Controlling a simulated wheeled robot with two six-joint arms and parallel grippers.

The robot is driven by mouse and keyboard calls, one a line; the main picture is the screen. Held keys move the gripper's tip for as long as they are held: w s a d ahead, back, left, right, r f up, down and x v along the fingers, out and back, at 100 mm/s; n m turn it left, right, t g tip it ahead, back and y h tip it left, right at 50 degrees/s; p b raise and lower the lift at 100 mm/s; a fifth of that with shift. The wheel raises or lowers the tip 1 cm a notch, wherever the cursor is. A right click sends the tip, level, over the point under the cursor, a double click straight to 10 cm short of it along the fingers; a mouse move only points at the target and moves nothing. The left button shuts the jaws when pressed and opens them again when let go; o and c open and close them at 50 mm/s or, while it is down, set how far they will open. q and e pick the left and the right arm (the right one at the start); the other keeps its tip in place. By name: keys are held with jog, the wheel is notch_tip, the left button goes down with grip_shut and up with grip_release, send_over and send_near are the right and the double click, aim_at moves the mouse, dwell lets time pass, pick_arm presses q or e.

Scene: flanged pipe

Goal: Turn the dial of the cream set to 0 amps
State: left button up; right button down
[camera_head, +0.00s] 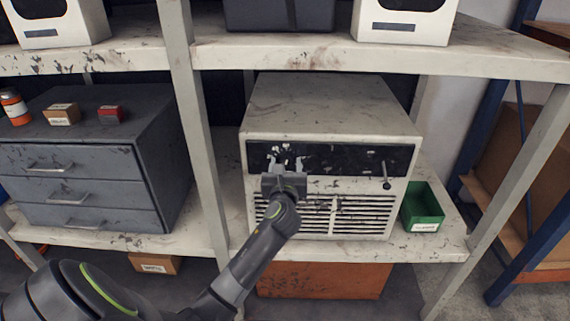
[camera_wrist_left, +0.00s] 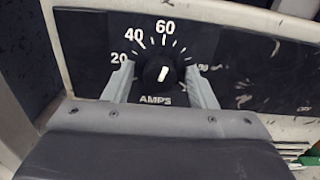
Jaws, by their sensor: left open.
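The cream set (camera_head: 330,105) is a boxy, scuffed welding-type unit on the middle shelf, with a black front panel (camera_head: 345,160) and louvres below. Its dial (camera_wrist_left: 159,75) is a round black knob with a white pointer mark, above the word AMPS. The pointer leans up and slightly right, near 60 or a little past it. My left gripper (camera_head: 285,160) is open in front of the panel; in the left wrist view its fingers (camera_wrist_left: 160,68) stand either side of the dial, with gaps visible. The fingers cover the low and high scale ends. My right gripper is out of view.
A small lever (camera_head: 386,175) sticks out at the panel's right. A green bin (camera_head: 423,206) stands right of the set. A grey drawer cabinet (camera_head: 90,160) is to the left, beyond a shelf post (camera_head: 198,120). The upper shelf edge (camera_head: 380,58) runs above the set.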

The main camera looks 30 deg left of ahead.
pick_arm(q)
jog(key=shift+c, duration=0.9)
jog(key=c, duration=0.8)
